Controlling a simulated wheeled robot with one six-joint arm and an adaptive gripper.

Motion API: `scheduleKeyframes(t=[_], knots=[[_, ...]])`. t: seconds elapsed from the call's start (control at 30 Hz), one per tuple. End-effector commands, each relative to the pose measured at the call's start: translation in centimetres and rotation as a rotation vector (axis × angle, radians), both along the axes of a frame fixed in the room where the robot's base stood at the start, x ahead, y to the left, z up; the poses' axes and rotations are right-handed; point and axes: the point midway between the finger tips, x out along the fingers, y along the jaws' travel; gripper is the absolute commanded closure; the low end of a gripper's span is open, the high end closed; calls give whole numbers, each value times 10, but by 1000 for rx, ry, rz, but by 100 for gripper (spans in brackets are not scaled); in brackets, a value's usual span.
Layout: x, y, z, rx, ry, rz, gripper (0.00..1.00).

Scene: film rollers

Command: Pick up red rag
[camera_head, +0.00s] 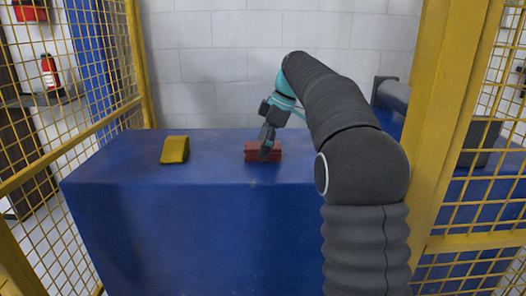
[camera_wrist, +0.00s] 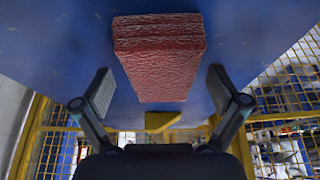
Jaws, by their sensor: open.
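The red rag (camera_head: 252,151) is a folded block lying on the blue table (camera_head: 220,150), near its middle. It also shows large in the wrist view (camera_wrist: 160,55), ahead of and between my gripper's fingers. My gripper (camera_head: 267,148) is over the rag in the head view and covers part of it. In the wrist view my gripper (camera_wrist: 162,92) is open, with one finger on each side of the rag and a visible gap to each. Whether the fingertips touch the table cannot be told.
A yellow folded rag (camera_head: 175,150) lies on the table to the left, and it also shows in the wrist view (camera_wrist: 158,121). A yellow mesh fence (camera_head: 75,150) stands on the left, and a thick yellow post (camera_head: 440,110) on the right. The table between the rags is clear.

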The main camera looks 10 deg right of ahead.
Motion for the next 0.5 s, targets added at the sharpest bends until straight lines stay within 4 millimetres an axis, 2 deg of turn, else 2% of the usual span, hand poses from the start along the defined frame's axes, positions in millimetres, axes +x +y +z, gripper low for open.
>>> scheduleKeyframes(t=[0.5], knots=[[0,0,-5,0,0,0,3]])
